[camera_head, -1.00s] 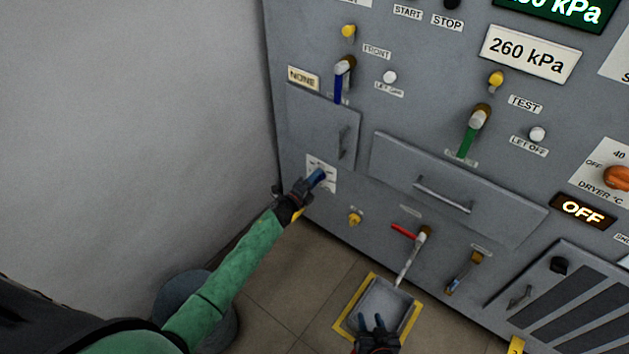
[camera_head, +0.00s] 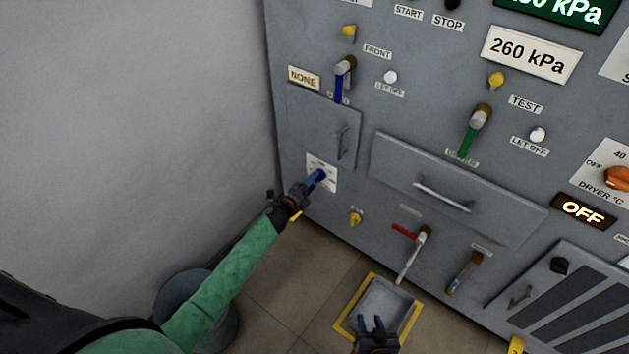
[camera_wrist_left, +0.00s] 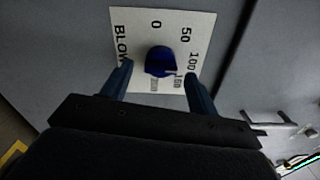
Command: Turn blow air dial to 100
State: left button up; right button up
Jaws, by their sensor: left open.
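The blue blow air dial (camera_wrist_left: 160,62) sits on a white plate (camera_wrist_left: 205,28) marked 0, 50, 100 and further values. In the head view the dial (camera_head: 319,175) and plate (camera_head: 329,184) are on the panel's lower left. My left gripper (camera_wrist_left: 158,76) is open, with one finger on each side of the dial and visible gaps between. It also shows in the head view (camera_head: 309,184). My right gripper (camera_head: 372,326) has its fingers apart, low over the floor tray.
A hinged door (camera_head: 320,128) is above the dial and a wide drawer (camera_head: 455,190) is to its right. A yellow knob (camera_head: 355,218) and red-handled valve (camera_head: 405,231) are below. A grey tray (camera_head: 388,300) and bin (camera_head: 185,292) are on the floor.

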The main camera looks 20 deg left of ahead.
pick_arm(q)
jog(key=shift+v, duration=2.65)
pick_arm(e)
jog(key=shift+s+d+f+g, duration=0.1)
jog(key=shift+s+f+g, duration=0.15)
jog(key=shift+s+f, duration=0.3)
jog(key=shift+s+d+f+g, duration=0.1)
jog(key=shift+s+f+g, duration=0.2)
jog(key=shift+f, duration=0.45)
pick_arm(q)
jog(key=shift+n, duration=0.3)
